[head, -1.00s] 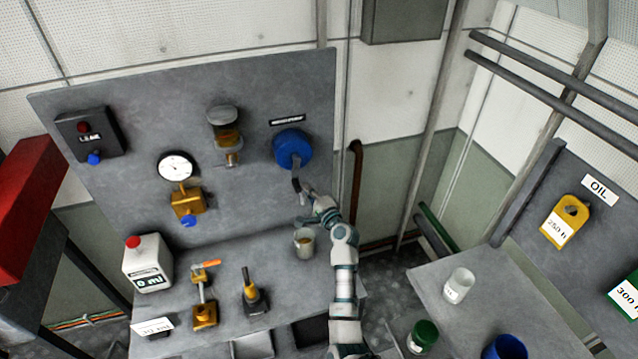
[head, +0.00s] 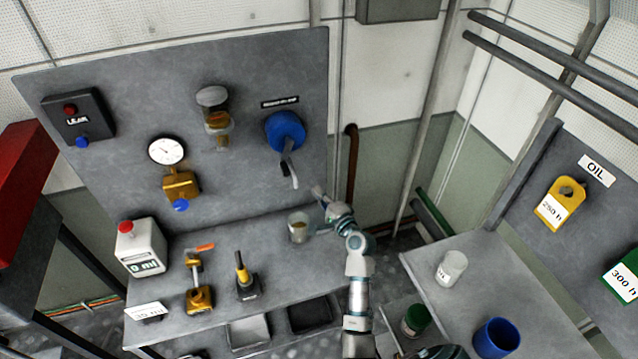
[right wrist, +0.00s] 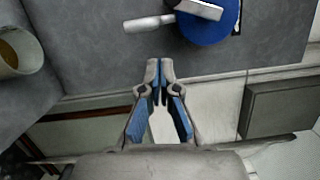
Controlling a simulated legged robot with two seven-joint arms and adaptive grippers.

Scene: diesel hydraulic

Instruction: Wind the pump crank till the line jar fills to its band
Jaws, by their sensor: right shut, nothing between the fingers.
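The blue pump (head: 285,131) is mounted on the right part of the grey panel. Its crank (head: 288,170) hangs downward, with a light grip at the end. The pump (right wrist: 208,26) and crank grip (right wrist: 148,23) also show in the right wrist view. The line jar (head: 216,120), left of the pump, holds amber fluid in its lower part; I cannot make out its band. My right gripper (head: 319,194) is shut and empty, below and right of the crank and apart from it. Its closed fingertips (right wrist: 160,70) show below the grip in the wrist view. My left gripper is out of view.
A cup with amber contents (head: 299,228) stands on the bench just left of my right gripper. A gauge (head: 166,150), leak box (head: 78,118), white counter box (head: 140,248) and brass valve (head: 200,296) are farther left. A side table (head: 445,300) stands at right.

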